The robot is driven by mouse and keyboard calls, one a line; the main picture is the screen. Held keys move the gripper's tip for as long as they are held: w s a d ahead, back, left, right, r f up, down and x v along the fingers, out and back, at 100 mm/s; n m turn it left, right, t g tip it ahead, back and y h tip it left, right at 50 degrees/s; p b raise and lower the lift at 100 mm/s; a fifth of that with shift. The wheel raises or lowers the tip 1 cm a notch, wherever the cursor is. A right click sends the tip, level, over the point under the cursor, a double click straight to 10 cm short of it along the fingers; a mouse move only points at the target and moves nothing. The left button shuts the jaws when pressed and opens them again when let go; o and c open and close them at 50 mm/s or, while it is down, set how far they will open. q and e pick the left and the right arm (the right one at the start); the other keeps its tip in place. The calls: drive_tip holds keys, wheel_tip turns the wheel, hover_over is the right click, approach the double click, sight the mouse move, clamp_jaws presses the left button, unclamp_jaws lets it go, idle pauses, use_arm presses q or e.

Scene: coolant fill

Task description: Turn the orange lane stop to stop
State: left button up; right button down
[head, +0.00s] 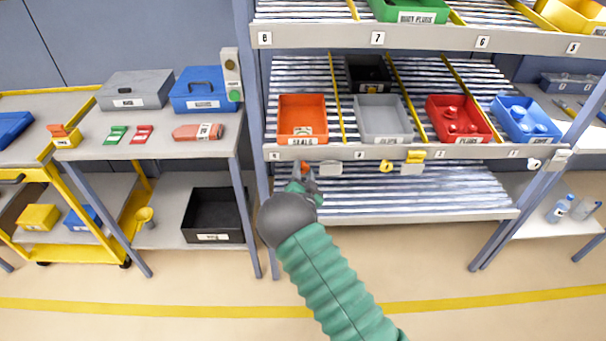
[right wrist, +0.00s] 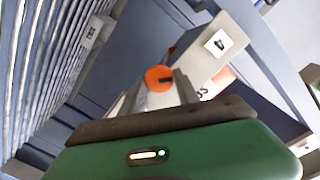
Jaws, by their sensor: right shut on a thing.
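The orange lane stop (head: 304,170) is a small knob under the front rail of the middle shelf, below the orange bin. In the right wrist view it shows as an orange disc with a dark slot (right wrist: 157,78). My right gripper (head: 303,181) reaches up to it from below and is shut on it. Its fingers hide part of the stop, so its exact turn is hard to tell. My left gripper is not in view.
The orange bin (head: 302,114) sits in the lane above. A rack post (head: 257,130) stands close on the left.

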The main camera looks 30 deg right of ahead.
drive_tip(key=m+b, duration=0.3)
drive_tip(key=m, duration=0.1)
drive_tip(key=shift+d+f+y, duration=0.15)
drive_tip(key=shift+f+y, duration=0.1)
drive_tip(key=shift+y, duration=0.05)
drive_tip(key=m+b, duration=0.2)
drive_tip(key=shift+s+f+t+b, duration=0.1)
drive_tip(key=shift+t+b, duration=0.2)
drive_tip(key=shift+t, duration=0.1)
drive_tip(key=shift+m+y+b, duration=0.3)
drive_tip(key=shift+m+b, duration=1)
drive_tip(key=shift+m, duration=0.4)
drive_tip(key=c, duration=0.9)
unclamp_jaws()
